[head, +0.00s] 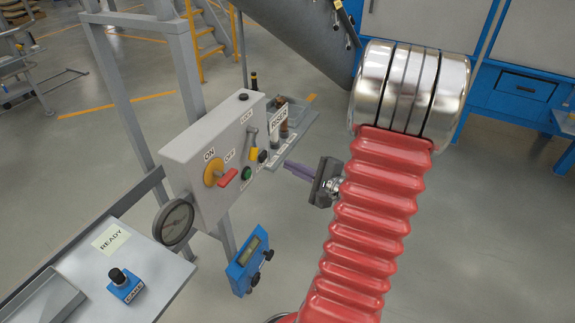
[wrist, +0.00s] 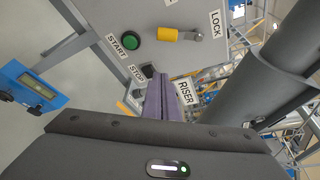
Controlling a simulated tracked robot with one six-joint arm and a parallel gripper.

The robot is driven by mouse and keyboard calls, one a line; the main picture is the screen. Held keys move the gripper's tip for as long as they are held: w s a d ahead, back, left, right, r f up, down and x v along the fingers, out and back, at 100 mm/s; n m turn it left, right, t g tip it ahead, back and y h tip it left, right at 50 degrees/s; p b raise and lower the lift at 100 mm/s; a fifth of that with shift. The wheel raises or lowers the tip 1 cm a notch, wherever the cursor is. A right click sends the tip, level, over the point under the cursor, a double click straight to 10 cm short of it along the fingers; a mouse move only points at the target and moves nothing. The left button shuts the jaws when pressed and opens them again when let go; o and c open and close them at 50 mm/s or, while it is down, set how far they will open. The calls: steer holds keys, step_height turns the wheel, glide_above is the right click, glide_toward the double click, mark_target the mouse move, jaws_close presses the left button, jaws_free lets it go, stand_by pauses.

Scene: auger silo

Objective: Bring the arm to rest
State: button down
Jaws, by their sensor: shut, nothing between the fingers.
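My gripper (head: 288,165) is shut and empty, its purple fingers pointing left toward the grey control box (head: 205,155). In the head view a gap shows between the fingertips and the box's front. In the wrist view the shut fingers (wrist: 160,82) point toward the panel below the green START button (wrist: 133,41) and the black STOP button (wrist: 148,71). My red ribbed arm with a chrome joint fills the right of the head view and hides part of the floor.
The box carries a yellow and red ON/OFF switch (head: 217,174). A RISER-labelled tray (head: 290,130) stands behind. Blue cabinets (head: 515,90) stand at the back.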

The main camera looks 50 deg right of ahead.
stand_by(0.7)
steer(key=s+a+f+n+g+y, duration=0.1)
steer(key=s+a+n+g+y, duration=0.2)
steer(key=a, duration=0.4)
steer(key=s+a+f+n+g+y, duration=0.1)
steer(key=s+a+n+g, duration=0.1)
steer(key=a+n+g, duration=0.45)
steer(key=s+a+f+n+g+y, duration=0.1)
steer(key=s+a+g+y, duration=0.15)
steer(key=a, duration=0.55)
steer(key=s+a+r+n+t+h, duration=0.1)
steer(key=a+r+n+h, duration=0.5)
steer(key=a+r+n, duration=0.8)
steer(key=shift+s+r+t, duration=0.3)
steer(key=shift+r, duration=0.35)
